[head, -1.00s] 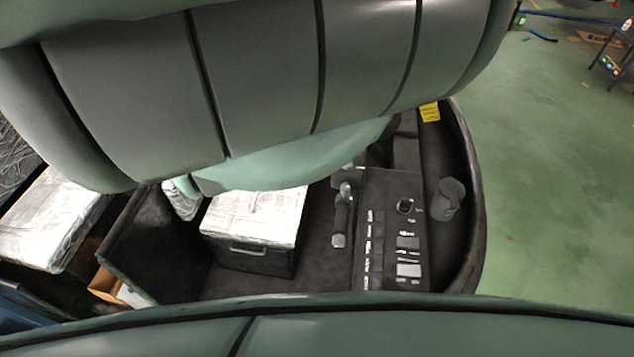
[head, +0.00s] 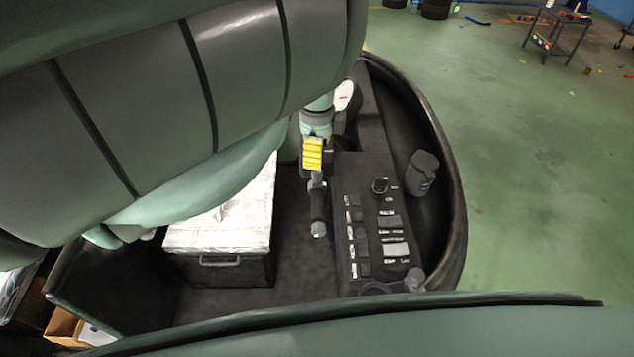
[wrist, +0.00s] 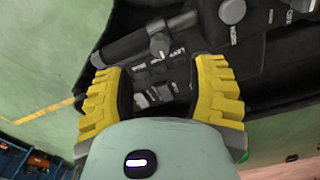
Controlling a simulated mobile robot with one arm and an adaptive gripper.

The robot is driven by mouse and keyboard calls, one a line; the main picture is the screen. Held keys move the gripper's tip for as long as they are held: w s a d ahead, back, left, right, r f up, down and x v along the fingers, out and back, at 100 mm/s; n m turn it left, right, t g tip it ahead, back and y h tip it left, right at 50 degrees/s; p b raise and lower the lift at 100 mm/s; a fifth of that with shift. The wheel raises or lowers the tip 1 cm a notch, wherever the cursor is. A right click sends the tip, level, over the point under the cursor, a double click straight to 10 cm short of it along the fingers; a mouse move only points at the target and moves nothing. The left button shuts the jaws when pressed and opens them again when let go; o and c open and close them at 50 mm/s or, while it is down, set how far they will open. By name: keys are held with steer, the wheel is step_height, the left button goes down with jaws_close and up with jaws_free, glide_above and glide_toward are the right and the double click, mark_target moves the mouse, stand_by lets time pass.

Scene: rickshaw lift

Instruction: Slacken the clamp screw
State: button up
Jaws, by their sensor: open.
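A dark bar with grey ends (head: 318,205) stands on the floor just left of the button console. It looks like the clamp part, but I cannot tell which piece is its screw. My gripper (head: 313,165) has yellow ribbed fingers and is just behind the bar's far end in the head view. In the wrist view my gripper (wrist: 160,75) is open, with nothing held between its fingers. A grey rod with a round-ended crosspiece (wrist: 162,47) lies beyond the fingertips, apart from them. I cannot match it surely to the bar.
The button console (head: 380,225) is right of the bar, with a grey cylinder (head: 422,172) beyond it. A silver-topped box with a handle (head: 225,230) is on the left. A curved dark rim (head: 452,190) encloses the right side. Green floor lies outside.

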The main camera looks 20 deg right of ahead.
mark_target(317, 173)
step_height(317, 173, down, 5)
steer(key=shift+s+r+p, duration=0.1)
steer(key=shift+r+p, duration=0.1)
steer(key=shift+p, duration=0.1)
steer(key=shift+d+f, duration=0.15)
steer(key=shift+f, duration=0.2)
steer(key=shift+a+f, duration=0.2)
steer(key=shift+f, duration=0.7)
steer(key=shift+o, duration=0.2)
jaws_close()
